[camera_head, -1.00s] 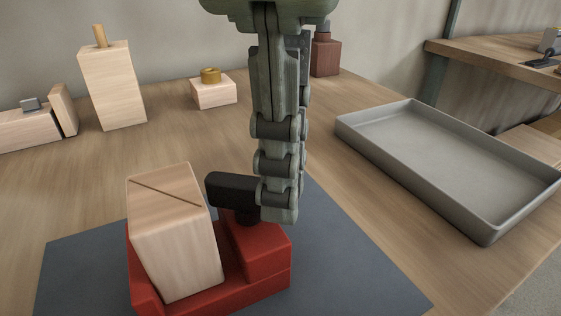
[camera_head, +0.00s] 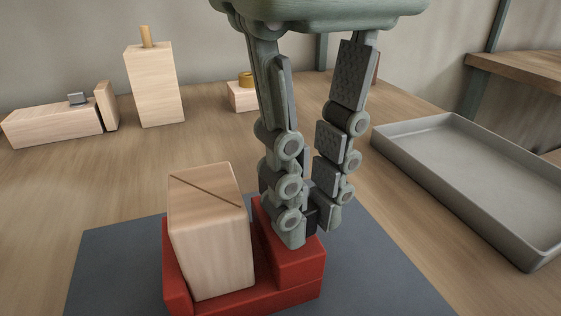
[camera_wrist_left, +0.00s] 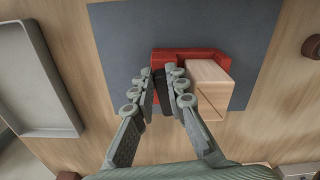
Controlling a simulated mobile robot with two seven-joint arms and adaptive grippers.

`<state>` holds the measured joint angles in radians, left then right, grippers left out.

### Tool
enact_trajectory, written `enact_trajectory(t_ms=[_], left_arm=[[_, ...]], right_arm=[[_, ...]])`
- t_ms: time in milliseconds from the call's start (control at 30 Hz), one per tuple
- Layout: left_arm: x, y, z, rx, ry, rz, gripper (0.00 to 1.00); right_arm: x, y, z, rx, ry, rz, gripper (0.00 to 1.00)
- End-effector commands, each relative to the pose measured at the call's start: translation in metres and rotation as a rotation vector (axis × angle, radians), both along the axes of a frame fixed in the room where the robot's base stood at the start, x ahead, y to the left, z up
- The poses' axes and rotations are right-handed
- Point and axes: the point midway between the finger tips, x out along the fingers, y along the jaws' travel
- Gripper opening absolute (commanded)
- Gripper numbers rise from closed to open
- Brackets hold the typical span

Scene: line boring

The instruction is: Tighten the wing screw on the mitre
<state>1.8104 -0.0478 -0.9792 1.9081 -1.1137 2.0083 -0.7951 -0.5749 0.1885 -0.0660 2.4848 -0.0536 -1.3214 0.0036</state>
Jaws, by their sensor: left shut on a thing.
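The red mitre (camera_head: 299,268) sits on the dark mat, and also shows in the left wrist view (camera_wrist_left: 185,55). A pale wooden block (camera_head: 212,245) with a diagonal line on its top stands in it, leaning slightly. My left gripper (camera_head: 312,222) points down over the mitre's right part. Its fingers are shut on the black wing screw (camera_head: 310,216), mostly hidden between the fingertips. In the left wrist view a dark part of the screw (camera_wrist_left: 163,80) shows between the fingers. My right gripper is not in view.
A dark mat (camera_head: 115,270) lies under the mitre. A grey tray (camera_head: 470,175) stands to the right. At the back left are a tall block with a peg (camera_head: 155,85), a long low block (camera_head: 50,127) and a small block with a brass knob (camera_head: 242,96).

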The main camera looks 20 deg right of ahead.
Motion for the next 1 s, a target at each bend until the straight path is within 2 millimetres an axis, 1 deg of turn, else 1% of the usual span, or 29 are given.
enact_trajectory(t_ms=[533,567,700,733,1000], left_arm=[[0.0001,0.0009,0.0001,0.000,0.000,-0.026,0.00],[0.0000,0.0009,0.0001,0.000,0.000,-0.026,0.14],[0.0000,0.0008,0.0001,0.000,0.000,-0.025,0.32],[0.0001,0.0008,0.0001,0.000,0.000,-0.025,0.34],[0.0000,0.0007,0.0005,0.000,0.000,-0.025,0.34]], right_arm=[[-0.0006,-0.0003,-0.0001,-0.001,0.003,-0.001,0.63],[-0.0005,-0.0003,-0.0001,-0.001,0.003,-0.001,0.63],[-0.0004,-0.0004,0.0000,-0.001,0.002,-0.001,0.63],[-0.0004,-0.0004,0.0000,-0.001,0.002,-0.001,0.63],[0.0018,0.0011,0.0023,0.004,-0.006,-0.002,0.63]])
